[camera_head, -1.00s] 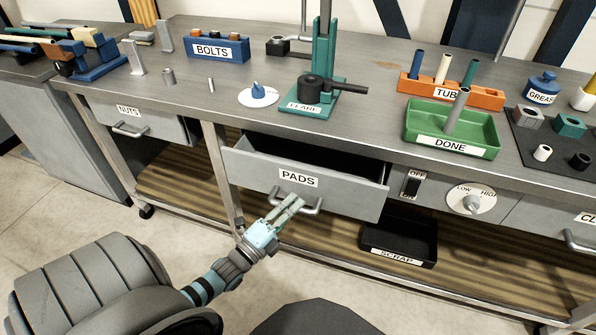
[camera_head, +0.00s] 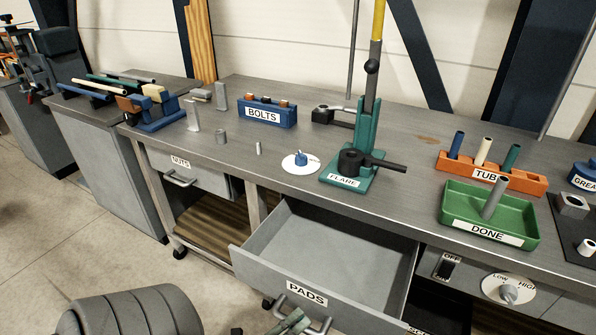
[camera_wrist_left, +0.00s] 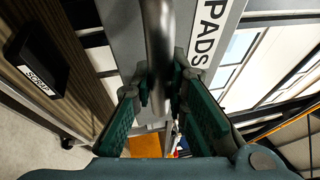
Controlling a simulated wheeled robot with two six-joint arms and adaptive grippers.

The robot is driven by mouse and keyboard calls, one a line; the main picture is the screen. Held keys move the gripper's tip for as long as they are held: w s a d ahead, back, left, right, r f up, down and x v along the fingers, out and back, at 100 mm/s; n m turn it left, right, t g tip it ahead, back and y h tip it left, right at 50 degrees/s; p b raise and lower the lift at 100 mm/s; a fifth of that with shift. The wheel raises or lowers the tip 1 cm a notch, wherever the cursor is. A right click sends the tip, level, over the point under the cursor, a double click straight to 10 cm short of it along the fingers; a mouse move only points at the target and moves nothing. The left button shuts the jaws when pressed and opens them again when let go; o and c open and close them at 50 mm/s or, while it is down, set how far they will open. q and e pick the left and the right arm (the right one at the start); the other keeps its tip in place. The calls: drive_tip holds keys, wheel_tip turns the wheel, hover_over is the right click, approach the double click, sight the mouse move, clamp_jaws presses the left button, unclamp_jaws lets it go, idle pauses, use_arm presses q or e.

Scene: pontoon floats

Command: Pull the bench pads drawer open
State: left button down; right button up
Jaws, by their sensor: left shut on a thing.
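The PADS drawer (camera_head: 322,302) stands well out from the bench front, and its grey inside looks empty. Its bar handle sits low on the drawer front, under the PADS label (camera_head: 307,293). My left gripper (camera_head: 292,324) is at this handle, at the bottom edge of the head view. In the left wrist view the gripper's green fingers (camera_wrist_left: 160,95) are shut on the handle bar (camera_wrist_left: 158,50), one on each side of it. The PADS label (camera_wrist_left: 208,28) also shows there. My right gripper is not in view.
The bench top (camera_head: 235,157) carries the BOLTS holder (camera_head: 267,111), the green FLARE tool (camera_head: 352,172), the orange TUB rack (camera_head: 492,174) and the green DONE tray (camera_head: 489,212). The NUTS drawer (camera_head: 190,170) is at the left. The SCRAP tray (camera_wrist_left: 38,65) is below.

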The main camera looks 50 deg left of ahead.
use_arm(q)
drive_tip(key=c, duration=1.6)
unclamp_jaws()
drive_tip(key=shift+o, duration=0.2)
drive_tip(key=s+f, duration=0.2)
drive_tip(key=s, duration=0.9)
drive_tip(key=shift+s+a, duration=0.35)
drive_tip(key=shift+s, duration=0.05)
drive_tip(key=shift+f, duration=0.1)
